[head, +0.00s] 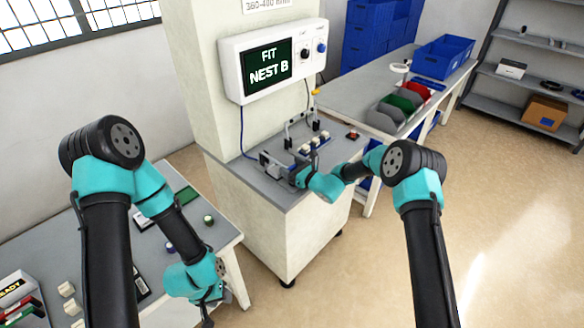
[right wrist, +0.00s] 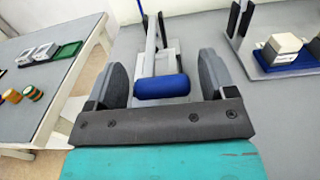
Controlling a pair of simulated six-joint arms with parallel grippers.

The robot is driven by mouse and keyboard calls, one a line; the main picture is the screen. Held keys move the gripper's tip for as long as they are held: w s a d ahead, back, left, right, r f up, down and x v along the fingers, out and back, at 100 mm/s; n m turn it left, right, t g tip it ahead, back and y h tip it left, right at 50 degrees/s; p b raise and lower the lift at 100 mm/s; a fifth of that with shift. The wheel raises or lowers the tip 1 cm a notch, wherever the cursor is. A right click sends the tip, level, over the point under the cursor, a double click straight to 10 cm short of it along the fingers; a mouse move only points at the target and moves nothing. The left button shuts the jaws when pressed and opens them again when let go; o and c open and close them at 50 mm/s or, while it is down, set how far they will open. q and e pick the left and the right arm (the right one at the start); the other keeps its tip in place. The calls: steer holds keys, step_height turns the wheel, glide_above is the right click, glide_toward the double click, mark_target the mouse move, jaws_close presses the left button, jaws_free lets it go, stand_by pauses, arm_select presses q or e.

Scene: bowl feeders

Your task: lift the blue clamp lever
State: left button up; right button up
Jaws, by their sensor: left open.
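The blue clamp lever grip (right wrist: 162,87) is a short blue cylinder lying across the right wrist view, with a metal lever arm beyond it. My right gripper (right wrist: 163,80) is open, with one grey finger at each end of the grip and a small gap showing at the right end. In the head view my right gripper (head: 298,178) is at the front of the fixture on the grey stand, and it hides the lever there. My left gripper (head: 210,297) is open, low beside the left table, far from the lever; its fingers are partly hidden.
The stand (head: 255,184) carries other fixture parts, including a pale block on a blue base (right wrist: 281,57). A screen (head: 270,65) above reads "FIT NEST B". The left table (right wrist: 20,92) holds a green tray and small round parts. A bench with bins (head: 405,105) stands behind.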

steer(key=c, duration=1.2)
steer(key=shift+o, duration=0.2)
steer(key=shift+d, duration=0.1)
